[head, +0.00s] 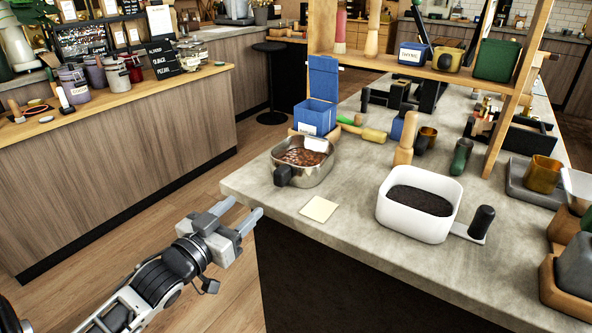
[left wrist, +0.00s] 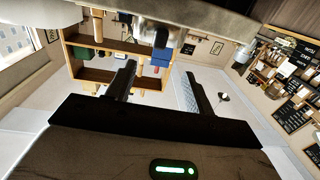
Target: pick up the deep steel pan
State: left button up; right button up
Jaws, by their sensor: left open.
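The deep steel pan (head: 325,172) stands upright near the counter's left edge in the head view. It is shiny and holds brown bean-like pieces. Its short dark handle (head: 282,175) points toward the front left. My left gripper (head: 243,215) is open and empty, off the counter's edge, to the left of and nearer than the pan, not touching it. Its two fingers stand apart in the left wrist view (left wrist: 160,88). A shiny object with a dark part shows beyond them there; I cannot tell for sure that it is the pan. My right gripper is not in view.
The grey counter (head: 260,188) has its edge close to my left gripper. A pale square card (head: 319,209) lies before the pan. A blue bin (head: 315,117) stands behind it. A white pan (head: 415,222) with dark contents is to the right. A wooden shelf (head: 440,70) rises behind.

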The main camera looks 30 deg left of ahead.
pick_arm(q)
send_near(279, 170)
jog(key=w, duration=0.1)
jog(key=w+f, duration=0.1)
jog(key=w, duration=0.2)
jog(key=shift+w+f, duration=0.3)
jog(key=shift+w, duration=0.05)
jog(key=shift+w+d+r, duration=0.1)
jog(key=shift+w+r, duration=0.05)
jog(key=shift+w, duration=2.55)
grip_shut()
jog(key=shift+r, duration=0.1)
jog(key=shift+r, duration=0.65)
jog(key=s+d+r+p, duration=0.1)
jog(key=s+d+r, duration=0.2)
jog(key=s+r, duration=0.8)
jog(key=s, duration=0.2)
jog(key=shift+s+r+p, duration=0.3)
jog(key=shift+s, duration=0.05)
